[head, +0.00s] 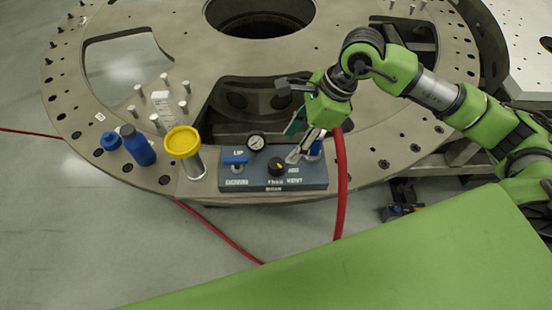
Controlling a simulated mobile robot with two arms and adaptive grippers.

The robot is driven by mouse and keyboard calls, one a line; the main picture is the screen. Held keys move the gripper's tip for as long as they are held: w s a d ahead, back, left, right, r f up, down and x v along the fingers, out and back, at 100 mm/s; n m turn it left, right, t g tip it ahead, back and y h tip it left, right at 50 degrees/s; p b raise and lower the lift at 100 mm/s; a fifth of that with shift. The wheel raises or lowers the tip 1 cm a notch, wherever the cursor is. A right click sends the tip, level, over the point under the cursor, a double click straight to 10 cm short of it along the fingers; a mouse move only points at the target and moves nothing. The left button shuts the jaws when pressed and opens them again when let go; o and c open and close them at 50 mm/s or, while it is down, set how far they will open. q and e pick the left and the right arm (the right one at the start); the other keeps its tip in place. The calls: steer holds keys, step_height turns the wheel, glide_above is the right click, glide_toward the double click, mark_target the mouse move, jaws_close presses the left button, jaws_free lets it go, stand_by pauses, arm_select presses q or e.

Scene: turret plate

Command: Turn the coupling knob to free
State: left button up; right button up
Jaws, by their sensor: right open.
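The coupling knob (278,165) is a small black round knob with a yellow mark on top. It sits on the dark control panel (222,185) at the near edge of the turret plate. Small white lettering is around it; its exact setting is too small to tell. My right gripper (294,148) is open just above and to the right of the knob, with its fingers pointing down toward the panel. I cannot tell whether a fingertip touches the knob. My left gripper is out of view.
The panel also carries a blue lever (236,160), a gauge (256,142) and a blue part (314,151) partly behind my gripper. A yellow-topped cylinder (183,142), blue bottles (138,146) and several pins stand left.

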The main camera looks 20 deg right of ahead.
mark_target(277, 163)
steer(key=p+x, duration=0.2)
steer(key=x, duration=0.7)
steer(key=shift+a+f+p, duration=0.1)
steer(key=shift+a+p, duration=0.1)
steer(key=shift+p, duration=0.15)
steer(key=shift+w+a+f, duration=0.1)
steer(key=shift+a+f, duration=0.05)
steer(key=shift+f, duration=0.3)
steer(key=c, duration=1.1)
